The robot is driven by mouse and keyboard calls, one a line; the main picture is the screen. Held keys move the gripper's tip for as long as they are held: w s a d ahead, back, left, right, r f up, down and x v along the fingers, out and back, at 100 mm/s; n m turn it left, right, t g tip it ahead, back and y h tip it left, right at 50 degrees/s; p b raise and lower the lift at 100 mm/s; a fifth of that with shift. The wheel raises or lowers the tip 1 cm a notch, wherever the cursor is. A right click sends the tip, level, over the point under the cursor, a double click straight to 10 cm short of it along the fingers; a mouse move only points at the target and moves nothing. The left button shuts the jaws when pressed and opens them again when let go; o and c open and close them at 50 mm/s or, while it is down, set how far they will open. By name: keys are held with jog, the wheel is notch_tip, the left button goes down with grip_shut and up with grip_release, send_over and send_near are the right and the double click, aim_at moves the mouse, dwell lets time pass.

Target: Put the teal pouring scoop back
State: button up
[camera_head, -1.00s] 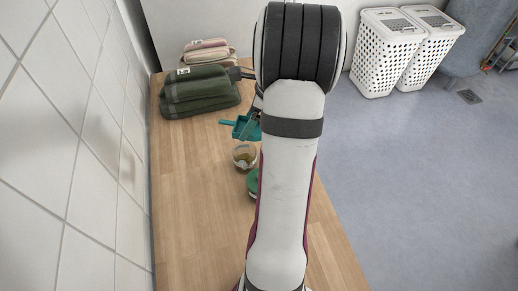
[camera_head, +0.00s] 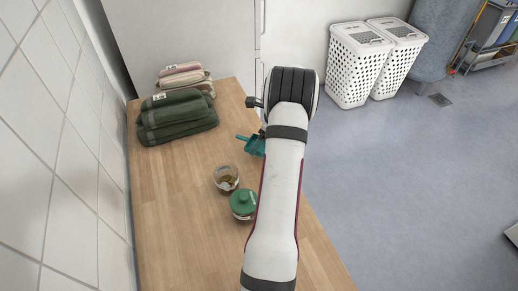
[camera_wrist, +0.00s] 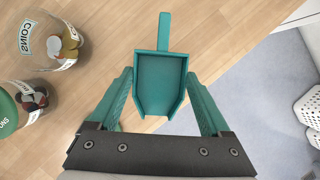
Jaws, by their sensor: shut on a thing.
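The teal pouring scoop (camera_wrist: 160,86) is between the two fingers of my gripper (camera_wrist: 158,78) in the wrist view. My gripper is shut on it. Its handle points up in that picture, and its tray looks empty. In the head view the scoop (camera_head: 252,145) shows near the counter's right edge, beyond and right of the jars. My arm hides part of it and most of my gripper there. The scoop appears held above the counter; its exact height cannot be told.
An open clear jar (camera_head: 227,179) labelled COINS and a green-lidded jar (camera_head: 243,204) stand on the wooden counter (camera_head: 180,220). Folded green towels (camera_head: 177,116) and pale towels (camera_head: 184,75) lie at the far end. White hampers (camera_head: 357,64) stand on the floor. The counter's left is clear.

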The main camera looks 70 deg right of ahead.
notch_tip(320, 180, down, 4)
jog(key=shift+w+f, duration=0.1)
jog(key=o, duration=1.2)
